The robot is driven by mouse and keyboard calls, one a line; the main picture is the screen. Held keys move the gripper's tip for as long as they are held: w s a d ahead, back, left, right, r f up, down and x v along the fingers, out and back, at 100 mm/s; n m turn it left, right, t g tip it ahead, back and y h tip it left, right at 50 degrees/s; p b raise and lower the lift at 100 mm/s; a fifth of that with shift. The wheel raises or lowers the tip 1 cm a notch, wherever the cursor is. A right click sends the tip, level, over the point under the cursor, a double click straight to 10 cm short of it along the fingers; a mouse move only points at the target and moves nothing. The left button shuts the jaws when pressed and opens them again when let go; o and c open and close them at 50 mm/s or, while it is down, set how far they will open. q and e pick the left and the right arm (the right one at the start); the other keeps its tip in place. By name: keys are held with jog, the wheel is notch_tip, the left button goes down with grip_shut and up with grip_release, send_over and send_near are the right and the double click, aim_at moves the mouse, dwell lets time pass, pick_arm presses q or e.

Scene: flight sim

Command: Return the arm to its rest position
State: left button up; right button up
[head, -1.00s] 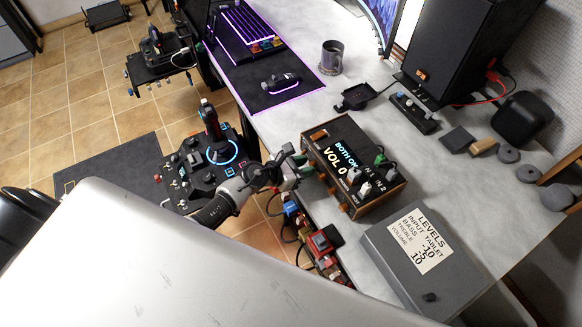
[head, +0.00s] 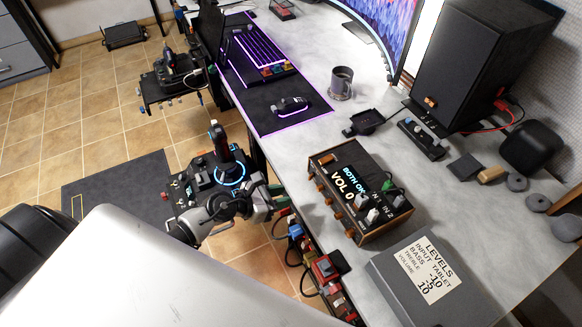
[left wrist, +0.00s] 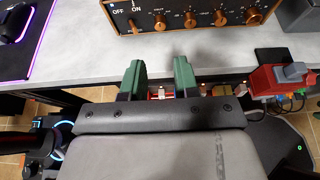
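My left gripper (head: 277,191) is just off the table's front edge, left of the amplifier box, partly hidden by its own wrist in the head view. In the left wrist view its two green fingers (left wrist: 159,80) stand apart with nothing between them. The amplifier (head: 358,190), a wood-sided box with a lit display reading "BOTH OK" and "VOL 0", stands on the table. Its front, with knobs and an OFF/ON switch, faces the fingers across a gap in the left wrist view (left wrist: 190,18). My right gripper is in neither view.
A joystick (head: 222,150) on a black panel stands close behind my left wrist. Red and blue boxes (head: 325,268) with cables sit below the table edge. A keyboard (head: 262,50), mouse (head: 290,105), mug (head: 341,82), speaker (head: 465,62) and grey levels box (head: 432,280) are on the table (head: 300,140).

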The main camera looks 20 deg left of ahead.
pick_arm(q)
jog(key=s+a+f+n+y, duration=0.2)
jog(key=s+f+n, duration=0.2)
jog(key=f+n, duration=0.4)
jog(key=s+a+f+n+g+y, duration=0.1)
jog(key=s+a+f+n+y, duration=0.15)
jog(key=f+n, duration=0.5)
jog(key=s+a+f+n+y, duration=0.15)
jog(key=s+f+n, duration=0.25)
jog(key=f+n, duration=0.4)
jog(key=s+d+f+n+g, duration=0.1)
jog(key=s+f+n+g, duration=0.2)
jog(key=s+n, duration=0.3)
jog(key=s+d+f+n+g+y, duration=0.1)
jog(key=s+f+n, duration=0.4)
jog(key=s, duration=0.6)
jog(key=s+d+f+n+g+y, duration=0.1)
jog(key=s+f+n+g, duration=0.3)
jog(key=s+n, duration=0.2)
jog(key=s, duration=0.2)
jog(key=shift+s+d+f+n+g, duration=0.25)
jog(key=shift+s+d+n+g, duration=0.05)
jog(key=shift+d+n, duration=0.1)
jog(key=shift+w, duration=0.1)
